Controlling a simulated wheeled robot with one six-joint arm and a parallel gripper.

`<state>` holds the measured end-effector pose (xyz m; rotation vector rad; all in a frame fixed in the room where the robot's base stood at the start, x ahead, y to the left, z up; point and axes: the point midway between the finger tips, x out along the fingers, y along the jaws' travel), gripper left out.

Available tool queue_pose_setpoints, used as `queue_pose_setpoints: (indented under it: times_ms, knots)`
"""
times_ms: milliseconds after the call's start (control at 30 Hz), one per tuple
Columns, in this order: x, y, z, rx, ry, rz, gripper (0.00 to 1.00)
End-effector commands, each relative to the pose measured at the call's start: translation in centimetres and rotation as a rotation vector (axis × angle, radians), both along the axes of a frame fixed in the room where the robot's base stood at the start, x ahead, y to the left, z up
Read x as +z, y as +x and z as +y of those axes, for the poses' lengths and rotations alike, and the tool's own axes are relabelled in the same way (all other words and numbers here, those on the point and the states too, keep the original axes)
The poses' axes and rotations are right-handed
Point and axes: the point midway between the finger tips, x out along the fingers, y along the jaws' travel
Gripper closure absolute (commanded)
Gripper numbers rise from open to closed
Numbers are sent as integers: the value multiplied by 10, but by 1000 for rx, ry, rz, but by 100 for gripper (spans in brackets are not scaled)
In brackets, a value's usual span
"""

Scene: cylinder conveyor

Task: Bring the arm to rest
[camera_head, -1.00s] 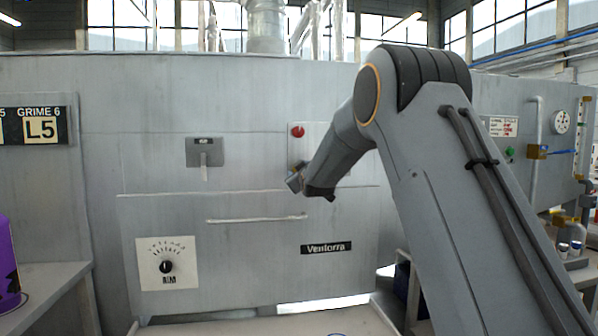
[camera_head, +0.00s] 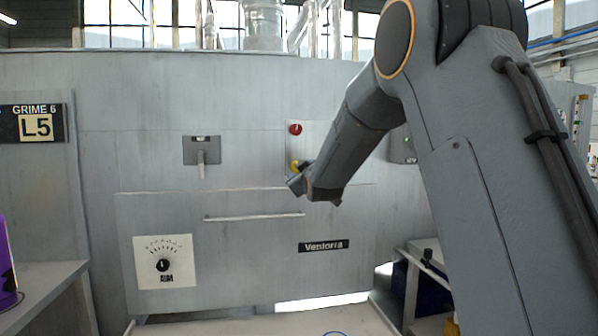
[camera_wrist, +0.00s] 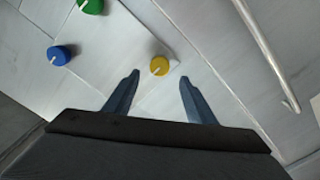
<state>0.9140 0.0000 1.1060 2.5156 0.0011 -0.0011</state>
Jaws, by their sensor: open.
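My arm rises at the right of the head view and bends down to the left. My gripper (camera_head: 299,186) is at its end, in front of the grey machine panel and just below a yellow knob (camera_head: 295,167). In the wrist view my gripper (camera_wrist: 159,77) has its two dark fingers spread wide apart. Nothing is held between them. The yellow knob (camera_wrist: 159,65) shows between the fingertips, on the panel beyond. I cannot tell the exact gap to the panel.
A red knob (camera_head: 295,129) sits above the yellow one. The wrist view shows a blue knob (camera_wrist: 60,54), a green knob (camera_wrist: 91,5) and a long bar handle (camera_wrist: 268,50). A purple object (camera_head: 6,260) stands on the left table (camera_head: 45,278).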

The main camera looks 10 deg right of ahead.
Motion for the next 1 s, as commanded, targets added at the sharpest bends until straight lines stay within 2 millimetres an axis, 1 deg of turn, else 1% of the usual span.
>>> queue_pose_setpoints:
  times_ms: [100, 367, 467, 533, 567, 667, 700, 767, 800, 867, 900, 967, 1000]
  knots:
    - [-1, -3, 0, 0, 0, 1, 49]
    - [-1, -4, 0, -1, 2, 6, 49]
    - [-12, -15, 0, -1, 23, 62, 49]
    - [-31, -33, 0, -5, 58, 150, 49]
    - [-41, -44, 0, -8, 79, 199, 49]
    - [-81, -92, 1, -31, 154, 390, 49]
    - [-98, -115, 1, -45, 185, 471, 49]
    - [-121, -150, 1, -69, 230, 586, 49]
    - [-135, -174, 1, -88, 257, 659, 49]
    - [-154, -212, 1, -118, 294, 763, 49]
    - [-165, -237, 1, -141, 318, 831, 49]
    - [-180, -276, 2, -177, 351, 930, 49]
    - [-188, -303, 2, -204, 372, 993, 49]
